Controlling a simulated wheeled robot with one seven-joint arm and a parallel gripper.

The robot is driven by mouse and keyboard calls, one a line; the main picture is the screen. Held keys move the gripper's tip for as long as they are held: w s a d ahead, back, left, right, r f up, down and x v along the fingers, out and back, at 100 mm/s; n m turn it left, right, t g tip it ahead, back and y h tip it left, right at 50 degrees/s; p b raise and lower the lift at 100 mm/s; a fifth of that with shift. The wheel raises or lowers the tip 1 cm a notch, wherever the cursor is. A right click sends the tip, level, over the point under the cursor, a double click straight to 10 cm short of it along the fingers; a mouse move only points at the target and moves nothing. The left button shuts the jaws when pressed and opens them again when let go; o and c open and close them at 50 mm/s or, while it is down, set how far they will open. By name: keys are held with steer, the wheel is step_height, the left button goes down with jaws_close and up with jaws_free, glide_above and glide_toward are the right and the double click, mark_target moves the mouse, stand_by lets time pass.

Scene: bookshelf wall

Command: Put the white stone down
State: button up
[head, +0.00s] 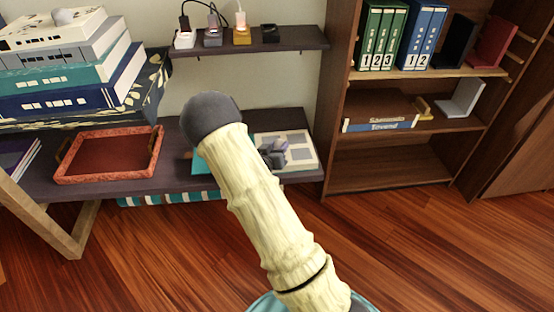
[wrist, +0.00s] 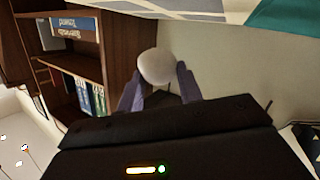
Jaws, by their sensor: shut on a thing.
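The white stone (wrist: 157,66) is an egg-like pale lump between the two fingertips of my gripper (wrist: 158,80) in the wrist view. My gripper is shut on it. In the head view my arm crosses the middle, and part of my gripper (head: 275,154) shows just past it, in front of the low dark shelf (head: 95,185). Whether the stone touches any surface cannot be told.
An open album or book (head: 300,148) lies on the low shelf behind my gripper. A small upper shelf (head: 250,43) holds chargers. A brown bookcase (head: 340,150) with binders stands right. Open floor lies in front.

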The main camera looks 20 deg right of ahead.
step_height(320, 180, down, 5)
steer(key=b, duration=0.3)
steer(key=o, duration=1.1)
steer(key=shift+f, duration=0.1)
steer(key=shift+r, duration=0.2)
steer(key=shift+s+a+r+p, duration=0.1)
steer(key=shift+s+a+p, duration=0.15)
steer(key=shift+a+p, duration=0.1)
steer(key=shift+p+v, duration=2)
steer(key=shift+v, duration=3.55)
